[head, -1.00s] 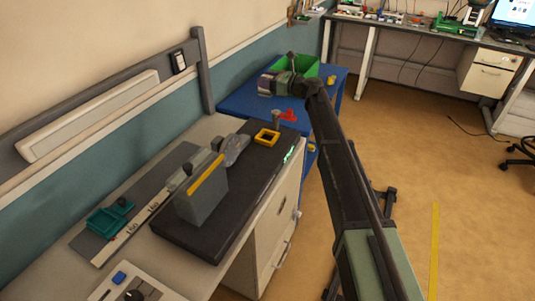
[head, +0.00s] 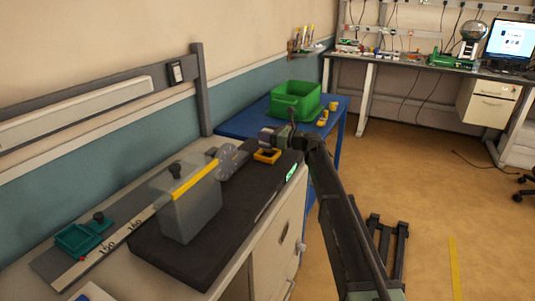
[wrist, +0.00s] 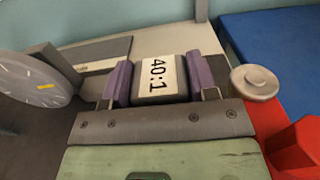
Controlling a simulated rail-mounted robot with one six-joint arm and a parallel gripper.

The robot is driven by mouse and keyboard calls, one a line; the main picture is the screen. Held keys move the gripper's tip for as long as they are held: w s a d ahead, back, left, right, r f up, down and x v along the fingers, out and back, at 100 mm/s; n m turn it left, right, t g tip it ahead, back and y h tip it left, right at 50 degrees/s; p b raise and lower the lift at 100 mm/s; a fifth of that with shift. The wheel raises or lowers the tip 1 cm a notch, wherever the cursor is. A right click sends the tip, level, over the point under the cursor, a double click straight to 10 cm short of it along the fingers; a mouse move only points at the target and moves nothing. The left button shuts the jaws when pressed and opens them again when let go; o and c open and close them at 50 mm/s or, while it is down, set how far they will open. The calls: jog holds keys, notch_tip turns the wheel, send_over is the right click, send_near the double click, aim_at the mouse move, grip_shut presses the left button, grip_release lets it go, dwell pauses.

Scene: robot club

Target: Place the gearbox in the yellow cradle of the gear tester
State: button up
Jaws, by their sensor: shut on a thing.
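My gripper (wrist: 158,77) is shut on the gearbox (wrist: 155,70), a grey block with a white "40:1" label, held between purple fingers in the wrist view. In the head view my gripper (head: 270,137) is close over the yellow cradle (head: 267,155) at the far end of the gear tester's black base (head: 215,225). The cradle's front shows below the gripper; its rear is partly hidden. I cannot tell whether the gearbox touches it. The cradle does not show in the wrist view. The tester's grey disc (head: 230,160) stands left of the cradle and also shows in the wrist view (wrist: 32,80).
A grey box with a yellow stripe (head: 190,205) stands on the tester left of the disc. In the wrist view, a round grey knob (wrist: 254,82) and a red part (wrist: 298,145) lie close right of the gripper. A blue table (head: 240,123) with a green bin (head: 297,103) is behind.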

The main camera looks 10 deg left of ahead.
notch_tip(320, 180, down, 5)
jog(key=b, duration=0.4)
jog(key=shift+r, duration=0.55)
jog(key=shift+f, duration=0.25)
jog(key=o, duration=1.1)
jog(key=shift+c, duration=0.2)
